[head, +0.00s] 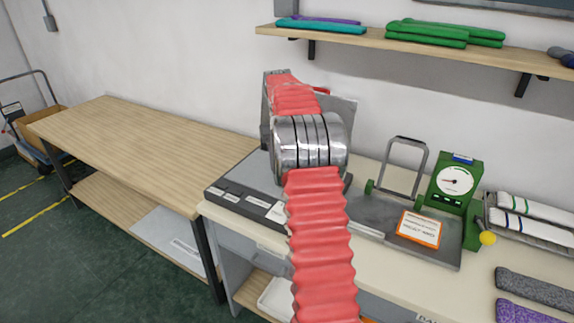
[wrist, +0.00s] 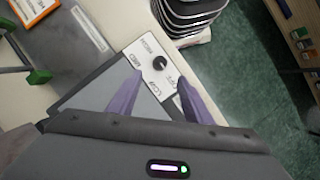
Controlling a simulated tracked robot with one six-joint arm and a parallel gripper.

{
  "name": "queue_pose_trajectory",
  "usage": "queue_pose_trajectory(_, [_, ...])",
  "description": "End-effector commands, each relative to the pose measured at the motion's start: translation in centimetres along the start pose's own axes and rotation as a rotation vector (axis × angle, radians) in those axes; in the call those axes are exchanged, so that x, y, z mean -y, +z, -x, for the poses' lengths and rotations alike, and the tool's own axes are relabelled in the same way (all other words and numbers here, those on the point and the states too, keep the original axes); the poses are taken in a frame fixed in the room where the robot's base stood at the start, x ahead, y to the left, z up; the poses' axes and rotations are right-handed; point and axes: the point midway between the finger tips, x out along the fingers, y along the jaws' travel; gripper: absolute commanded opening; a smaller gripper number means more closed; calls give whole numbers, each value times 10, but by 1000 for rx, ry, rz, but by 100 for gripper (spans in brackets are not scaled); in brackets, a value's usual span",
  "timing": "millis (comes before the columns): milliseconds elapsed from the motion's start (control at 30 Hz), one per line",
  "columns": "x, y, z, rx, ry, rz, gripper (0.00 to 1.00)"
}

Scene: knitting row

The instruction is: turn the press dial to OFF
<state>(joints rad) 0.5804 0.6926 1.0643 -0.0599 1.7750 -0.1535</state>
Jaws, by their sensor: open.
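The press (head: 240,183) is a flat grey unit with a dark front edge on the bench in the head view, partly hidden behind my arm. In the wrist view its dial (wrist: 160,63) is a small round black knob on a white label plate (wrist: 147,48). Words are printed around the knob; one looks like MEDIUM, and one to the lower right may be OFF. I cannot tell where the knob points. My gripper (wrist: 159,84) has two purple fingers, open and empty, with their tips just short of the knob, on either side of it. In the head view my arm hides the gripper.
A green scale (head: 455,182) and an orange-edged card (head: 419,228) on a grey tray stand right of the press. A stack of dark, pale-edged items (wrist: 188,15) is close beyond the dial. The wooden table (head: 130,138) at left is clear.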

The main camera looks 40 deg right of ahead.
Motion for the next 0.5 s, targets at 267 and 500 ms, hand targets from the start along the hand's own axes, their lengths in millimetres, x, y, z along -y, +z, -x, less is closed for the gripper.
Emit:
queue_pose_trajectory(267, [0, 0, 21, 0, 0, 0, 46])
queue_pose_trajectory(500, [0, 0, 23, 0, 0, 0, 46])
